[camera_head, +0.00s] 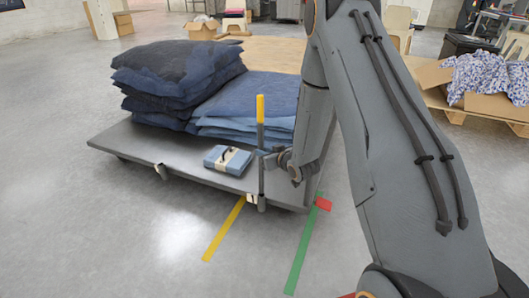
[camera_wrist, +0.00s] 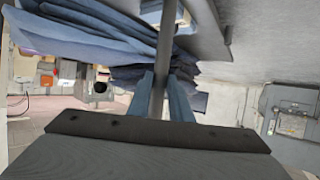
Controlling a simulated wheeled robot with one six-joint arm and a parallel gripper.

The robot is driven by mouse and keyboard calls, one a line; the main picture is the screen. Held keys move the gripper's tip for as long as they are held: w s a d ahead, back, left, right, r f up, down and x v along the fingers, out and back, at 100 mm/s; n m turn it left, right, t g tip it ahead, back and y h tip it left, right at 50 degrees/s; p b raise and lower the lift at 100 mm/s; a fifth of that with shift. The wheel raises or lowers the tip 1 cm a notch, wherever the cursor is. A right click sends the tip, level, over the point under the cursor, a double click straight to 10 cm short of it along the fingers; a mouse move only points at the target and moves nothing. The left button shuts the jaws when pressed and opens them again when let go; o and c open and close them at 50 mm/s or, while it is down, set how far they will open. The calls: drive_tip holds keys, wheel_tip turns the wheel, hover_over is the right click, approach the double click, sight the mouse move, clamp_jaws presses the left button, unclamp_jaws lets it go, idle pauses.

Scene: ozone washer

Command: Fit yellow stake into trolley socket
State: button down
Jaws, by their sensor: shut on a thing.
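The stake (camera_head: 260,135) is a thin grey post with a yellow top, standing upright at the trolley's front edge near its right corner. My gripper (camera_head: 266,158) is shut on it around the middle. In the wrist view the stake (camera_wrist: 164,50) runs between my two blue fingers (camera_wrist: 163,98). The trolley (camera_head: 135,141) has a flat grey deck. A small socket (camera_head: 262,204) shows on its front edge at the stake's lower end; I cannot tell whether the stake is inside it or just above. Another socket (camera_head: 161,171) is on the same edge farther left.
Stacks of dark blue (camera_head: 175,75) and lighter blue (camera_head: 250,98) cloth lie on the deck. A small blue bundle (camera_head: 228,160) lies just left of the stake. Yellow (camera_head: 224,229) and green (camera_head: 304,248) tape mark the floor. The floor in front is clear.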

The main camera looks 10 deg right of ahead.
drive_tip(key=shift+f, duration=0.3)
drive_tip(key=c, duration=1.6)
unclamp_jaws()
